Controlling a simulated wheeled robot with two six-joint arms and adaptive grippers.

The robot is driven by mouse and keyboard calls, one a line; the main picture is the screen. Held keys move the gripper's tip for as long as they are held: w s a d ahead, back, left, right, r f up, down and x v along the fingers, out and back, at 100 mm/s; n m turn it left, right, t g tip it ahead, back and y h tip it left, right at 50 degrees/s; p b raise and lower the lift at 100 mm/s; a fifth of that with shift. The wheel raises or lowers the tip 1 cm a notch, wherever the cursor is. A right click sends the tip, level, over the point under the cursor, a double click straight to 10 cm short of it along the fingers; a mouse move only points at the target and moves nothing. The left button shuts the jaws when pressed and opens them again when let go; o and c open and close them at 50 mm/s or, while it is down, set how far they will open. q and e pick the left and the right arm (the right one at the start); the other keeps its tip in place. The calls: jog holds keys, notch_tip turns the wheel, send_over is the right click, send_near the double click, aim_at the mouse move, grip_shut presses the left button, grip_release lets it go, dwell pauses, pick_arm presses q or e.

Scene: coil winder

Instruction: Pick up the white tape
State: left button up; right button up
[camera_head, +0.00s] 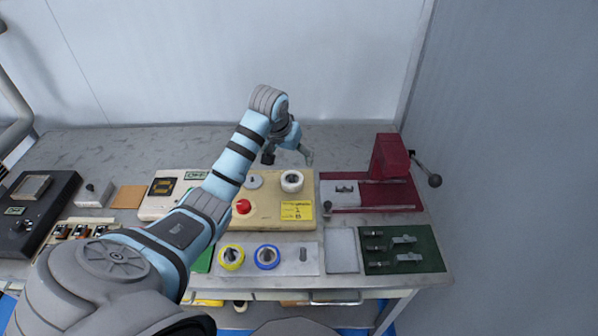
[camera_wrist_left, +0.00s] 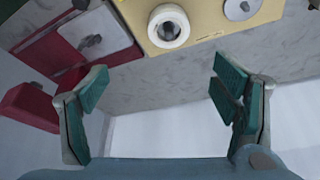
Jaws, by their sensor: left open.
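The white tape (camera_head: 292,180) is a small white roll with a dark centre. It sits at the back right of the beige panel (camera_head: 270,219). In the left wrist view the white tape (camera_wrist_left: 168,27) shows near the top, between and beyond the fingers. My left gripper (camera_head: 288,157) hangs above the table just behind the panel, apart from the tape. In the left wrist view the left gripper (camera_wrist_left: 160,97) is open with wide-spread green finger pads and nothing between them. My right gripper is not in view.
A red press (camera_head: 390,160) with a lever stands right of the panel. A red button (camera_head: 243,206) and a grey disc (camera_head: 254,181) are on the panel. Yellow tape (camera_head: 231,257) and blue tape (camera_head: 267,257) lie in front. The table behind the panel is clear up to the wall.

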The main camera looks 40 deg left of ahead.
pick_arm(q)
jog(key=b, duration=0.1)
send_over(291, 178)
jog(key=s+d, duration=0.1)
jog(key=s, duration=0.1)
notch_tip(291, 178, down, 7)
jog(key=shift+s, duration=0.1)
jog(key=b+x, duration=0.1)
jog(key=x, duration=0.5)
jog(key=shift+a+b, duration=0.25)
jog(key=shift+b, duration=0.15)
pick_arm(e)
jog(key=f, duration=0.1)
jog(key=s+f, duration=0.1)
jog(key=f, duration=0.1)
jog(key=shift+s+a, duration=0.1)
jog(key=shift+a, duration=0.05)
pick_arm(q)
jog(key=shift+r, duration=0.1)
jog(key=shift+c, duration=0.4)
jog(key=c, duration=1.1)
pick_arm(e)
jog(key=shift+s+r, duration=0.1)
